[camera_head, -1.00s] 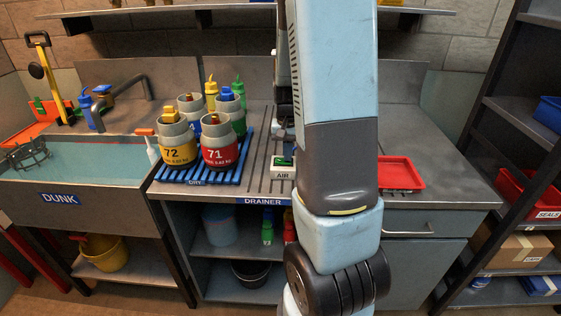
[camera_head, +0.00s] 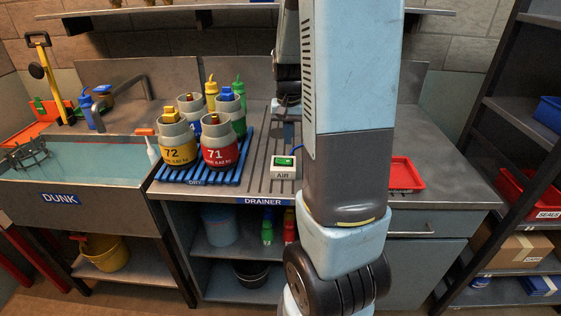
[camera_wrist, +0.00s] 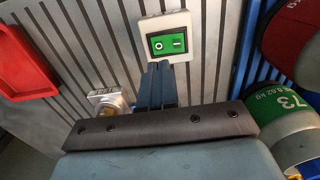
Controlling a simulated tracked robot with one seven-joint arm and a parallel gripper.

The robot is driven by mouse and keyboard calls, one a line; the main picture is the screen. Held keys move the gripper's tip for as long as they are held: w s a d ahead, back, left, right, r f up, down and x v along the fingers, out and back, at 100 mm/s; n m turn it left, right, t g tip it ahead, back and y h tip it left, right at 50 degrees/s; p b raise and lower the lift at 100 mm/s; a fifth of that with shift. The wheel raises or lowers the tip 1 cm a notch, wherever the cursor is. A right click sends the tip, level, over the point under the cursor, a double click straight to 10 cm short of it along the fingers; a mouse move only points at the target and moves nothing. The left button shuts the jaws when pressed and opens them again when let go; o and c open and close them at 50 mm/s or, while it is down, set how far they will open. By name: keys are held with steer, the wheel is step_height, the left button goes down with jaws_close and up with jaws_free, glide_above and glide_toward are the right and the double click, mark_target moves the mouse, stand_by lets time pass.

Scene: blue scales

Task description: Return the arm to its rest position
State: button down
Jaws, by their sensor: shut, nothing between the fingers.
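My arm (camera_head: 345,120) rises through the middle of the head view and hides part of the bench behind it. My gripper shows in the wrist view (camera_wrist: 158,82), with its two dark blue fingers together and nothing between them. It is above the slatted drainer, with the fingertips appearing just below the white AIR switch box in that view (camera_wrist: 167,38); I cannot tell the height gap. In the head view the box (camera_head: 284,168) stands at the drainer's front with its green switch showing.
Yellow 72 (camera_head: 178,153), red 71 (camera_head: 219,154) and other cylinders stand on the blue DRY rack (camera_head: 197,181), left of the box. The green 73 cylinder (camera_wrist: 285,120) is close at the wrist view's right. A red tray (camera_head: 406,174) lies right of my arm. The DUNK sink (camera_head: 100,208) is left.

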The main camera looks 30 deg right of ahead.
steer(key=shift+r, duration=0.4)
steer(key=s+a+r+n+t, duration=0.5)
steer(key=s+a+r+n, duration=0.1)
steer(key=s+a+r, duration=1)
steer(key=shift+s+a+r+n+t, duration=0.35)
steer(key=shift+s+a+n, duration=0.1)
steer(key=shift+s, duration=0.25)
